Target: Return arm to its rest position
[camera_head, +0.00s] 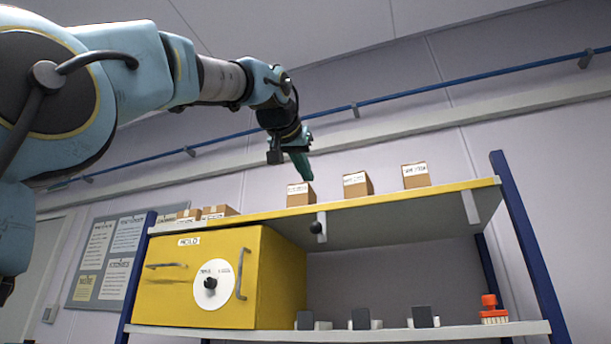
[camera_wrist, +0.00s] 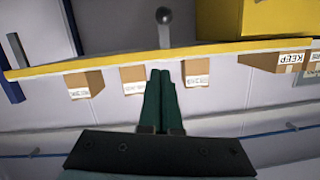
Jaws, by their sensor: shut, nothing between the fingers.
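My arm reaches from the left across the upper part of the head view. My gripper (camera_head: 304,176) points down above the leftmost of three separate small boxes on the shelf top. In the wrist view its green fingers (camera_wrist: 161,75) are together, with nothing between them. I cannot tell the exact gap between the fingers and the near box (camera_head: 300,195).
The shelf rack has blue posts (camera_head: 527,250) and a yellow top edge (camera_head: 400,198). A yellow MOLD cabinet (camera_head: 215,245) with a dial stands below. Small boxes (camera_head: 357,184) sit on top. A black ball knob (camera_head: 316,227) projects forward. A blue wall pipe (camera_head: 420,90) runs behind.

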